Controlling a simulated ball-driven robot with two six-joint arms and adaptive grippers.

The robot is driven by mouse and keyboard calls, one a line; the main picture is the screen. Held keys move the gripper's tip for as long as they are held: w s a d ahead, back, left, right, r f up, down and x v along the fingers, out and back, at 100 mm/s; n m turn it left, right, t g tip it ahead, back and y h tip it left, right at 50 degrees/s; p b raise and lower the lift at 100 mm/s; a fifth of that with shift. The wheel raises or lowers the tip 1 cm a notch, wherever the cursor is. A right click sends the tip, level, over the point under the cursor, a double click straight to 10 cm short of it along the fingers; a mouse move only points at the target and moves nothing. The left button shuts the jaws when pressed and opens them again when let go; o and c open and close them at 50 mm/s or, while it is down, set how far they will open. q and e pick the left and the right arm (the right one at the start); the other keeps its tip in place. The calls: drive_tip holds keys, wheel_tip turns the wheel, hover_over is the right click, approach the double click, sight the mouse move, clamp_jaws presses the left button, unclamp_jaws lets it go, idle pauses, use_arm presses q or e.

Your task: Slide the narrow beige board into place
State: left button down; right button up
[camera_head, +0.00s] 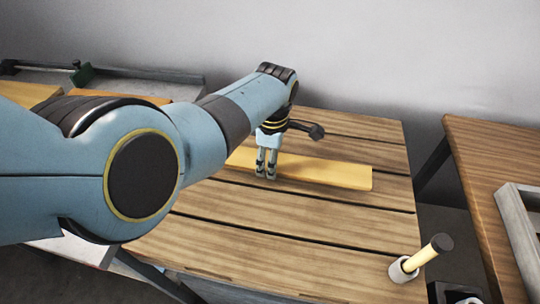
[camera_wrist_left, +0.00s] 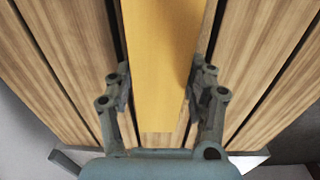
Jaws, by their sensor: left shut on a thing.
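The narrow beige board (camera_head: 325,172), yellowish in this light, lies flat on the slatted wooden table (camera_head: 290,225). My left gripper (camera_head: 266,175) reaches down onto it near the board's left part, and my left arm hides some of the board's left end. In the left wrist view the board (camera_wrist_left: 165,60) runs away from the camera between the two fingers of my left gripper (camera_wrist_left: 160,90), which is shut on its long edges. My right gripper is not in view.
A second wooden table (camera_head: 480,180) with a grey frame (camera_head: 518,225) stands to the right, across a gap. A conveyor-like rail (camera_head: 150,82) with boards is at the left.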

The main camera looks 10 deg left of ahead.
sight(284, 173)
use_arm(q)
drive_tip(key=s+d, duration=0.1)
drive_tip(key=d, duration=0.1)
drive_tip(key=s+d+f, duration=0.1)
drive_tip(key=d, duration=0.1)
drive_tip(key=shift+s, duration=0.4)
drive_tip(key=shift+s+a+p, duration=0.1)
drive_tip(key=shift+a+p, duration=0.75)
drive_tip(key=shift+a, duration=0.85)
drive_tip(key=c, duration=2.1)
unclamp_jaws()
drive_tip(key=shift+a, duration=0.45)
drive_tip(key=shift+o, duration=0.2)
drive_tip(key=shift+a, duration=0.1)
clamp_jaws()
drive_tip(key=shift+a, duration=0.1)
drive_tip(key=shift+a+p, duration=0.75)
drive_tip(key=shift+a, duration=1.3)
drive_tip(key=o, duration=1.7)
unclamp_jaws()
